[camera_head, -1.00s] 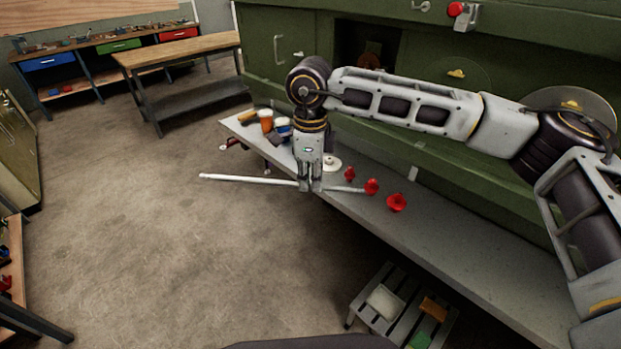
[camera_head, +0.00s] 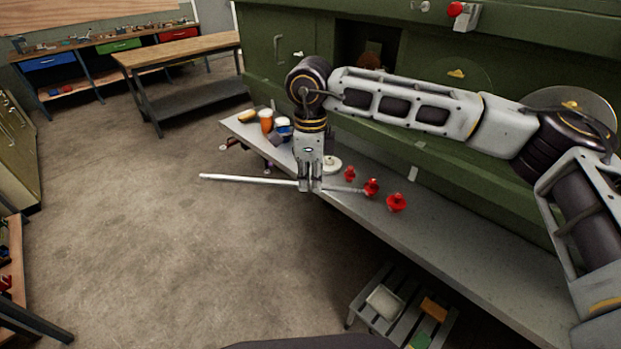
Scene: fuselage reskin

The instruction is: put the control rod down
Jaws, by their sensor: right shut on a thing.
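The control rod (camera_head: 248,180) is a long, thin, pale grey rod. My right gripper (camera_head: 310,187) points down and is shut on it, with the longer part sticking out to the left over the floor. The shorter part reaches right, over the grey bench top (camera_head: 440,235), towards the red knobs. I cannot tell whether that end touches the bench. My left gripper is not in view.
Three red knob-like parts (camera_head: 397,202) and a white round piece (camera_head: 331,164) are on the bench. An orange cup (camera_head: 266,121) and other small items crowd its far left end. A slatted step (camera_head: 358,304) holds a tray and blocks. The bench's right part is clear.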

